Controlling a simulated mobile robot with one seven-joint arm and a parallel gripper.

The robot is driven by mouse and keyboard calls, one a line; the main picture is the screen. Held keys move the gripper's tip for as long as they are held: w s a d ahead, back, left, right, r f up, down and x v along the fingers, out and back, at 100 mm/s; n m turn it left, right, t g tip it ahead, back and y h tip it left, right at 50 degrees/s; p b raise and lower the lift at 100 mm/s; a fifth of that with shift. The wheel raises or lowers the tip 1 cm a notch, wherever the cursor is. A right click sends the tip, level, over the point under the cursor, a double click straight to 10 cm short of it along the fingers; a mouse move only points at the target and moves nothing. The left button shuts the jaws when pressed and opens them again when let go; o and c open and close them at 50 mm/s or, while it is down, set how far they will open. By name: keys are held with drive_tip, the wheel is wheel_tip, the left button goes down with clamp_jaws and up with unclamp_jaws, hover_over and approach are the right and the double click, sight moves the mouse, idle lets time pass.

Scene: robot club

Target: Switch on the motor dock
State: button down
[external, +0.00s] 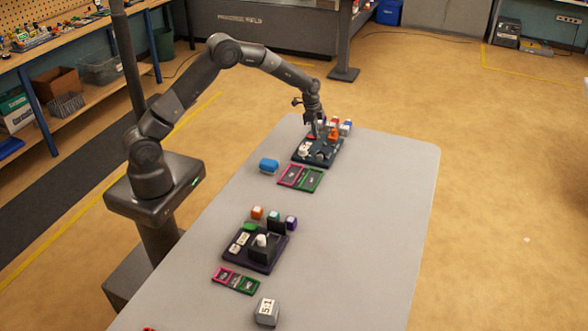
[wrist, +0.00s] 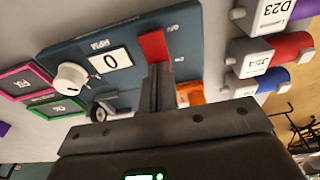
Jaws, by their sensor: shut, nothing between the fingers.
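A dark blue panel (external: 322,156), which looks like the motor dock, lies at the far end of the table. In the wrist view the panel (wrist: 125,36) carries an RPM label, a display (wrist: 109,61) reading 0, a white knob (wrist: 71,77) and a red switch (wrist: 153,45) between small labels that seem to read Off and On. My gripper (external: 315,136) is shut and empty over the panel. In the wrist view its fingertips (wrist: 158,68) are right at the near end of the red switch; I cannot tell whether they touch. An orange part (wrist: 190,93) is partly hidden behind the fingers.
Labelled cylinders, including a red one (wrist: 292,45) and a blue one (wrist: 272,79), stand beside the panel. A pink and green tray (external: 301,178) and a blue object (external: 269,166) lie nearer. A purple panel (external: 235,252) is further down the table. The table's right side is clear.

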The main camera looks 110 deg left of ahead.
sight(307, 137)
drive_tip(key=shift+w+f+g, duration=0.1)
drive_tip(key=shift+f+g, duration=0.15)
drive_tip(key=shift+g, duration=0.05)
idle(0.4)
drive_tip(key=shift+s+r, duration=0.2)
drive_tip(key=shift+s, duration=0.6)
wheel_tip(307, 137, up, 14)
drive_tip(key=s, duration=0.2)
drive_tip(key=shift+s+f, duration=0.1)
